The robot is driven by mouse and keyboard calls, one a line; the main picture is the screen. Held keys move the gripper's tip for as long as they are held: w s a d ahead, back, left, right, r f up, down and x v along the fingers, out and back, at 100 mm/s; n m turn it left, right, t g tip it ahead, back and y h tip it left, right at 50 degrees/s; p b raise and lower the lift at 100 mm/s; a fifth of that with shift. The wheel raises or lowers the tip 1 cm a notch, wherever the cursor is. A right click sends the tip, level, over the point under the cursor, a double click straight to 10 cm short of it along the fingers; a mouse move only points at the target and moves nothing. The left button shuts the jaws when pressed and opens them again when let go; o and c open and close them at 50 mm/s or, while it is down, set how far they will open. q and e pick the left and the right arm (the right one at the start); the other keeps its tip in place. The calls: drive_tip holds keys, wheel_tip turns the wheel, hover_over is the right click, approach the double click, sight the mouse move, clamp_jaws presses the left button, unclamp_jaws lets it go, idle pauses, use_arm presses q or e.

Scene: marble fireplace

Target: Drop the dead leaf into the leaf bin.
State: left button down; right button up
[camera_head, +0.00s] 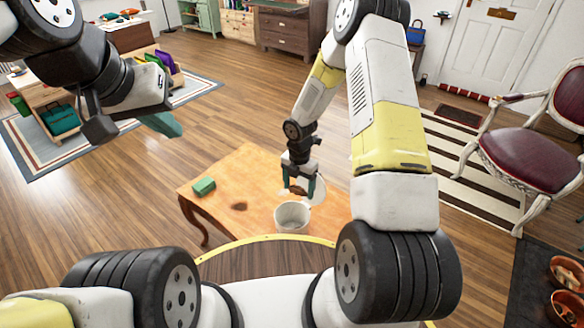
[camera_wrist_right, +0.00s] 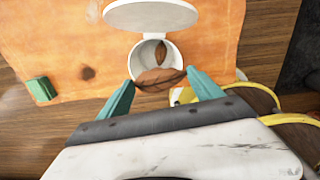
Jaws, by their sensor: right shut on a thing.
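The brown dead leaf (camera_wrist_right: 158,79) is pinched between the teal fingertips of my right gripper (camera_wrist_right: 160,92). In the right wrist view it overlaps the near rim of the white leaf bin (camera_wrist_right: 135,58). In the head view my right gripper (camera_head: 299,190) is just above the bin (camera_head: 292,218), which stands upright on the wooden table (camera_head: 250,170). The bin's round lid (camera_wrist_right: 150,14) is raised open at its far side. Another brown, leaf-like thing (camera_wrist_right: 161,53) shows inside the bin. My left gripper (camera_head: 162,122) hangs at upper left, away from the table; its finger opening is unclear.
A green block (camera_head: 204,187) lies on the table's left part, with a dark spot (camera_head: 239,206) on the wood nearby. A yellow and white thing (camera_wrist_right: 181,96) shows partly behind my right fingers. A red chair (camera_head: 530,150) stands at right.

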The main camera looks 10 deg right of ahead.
drive_tip(key=shift+a+f+n, duration=0.15)
drive_tip(key=shift+f+n, duration=0.3)
drive_tip(key=shift+n, duration=0.05)
drive_tip(key=shift+w+f, duration=0.1)
drive_tip(key=shift+f, duration=2.7)
drive_tip(key=o, duration=1.4)
drive_tip(key=shift+c, duration=0.2)
drive_tip(key=shift+r, duration=3.9)
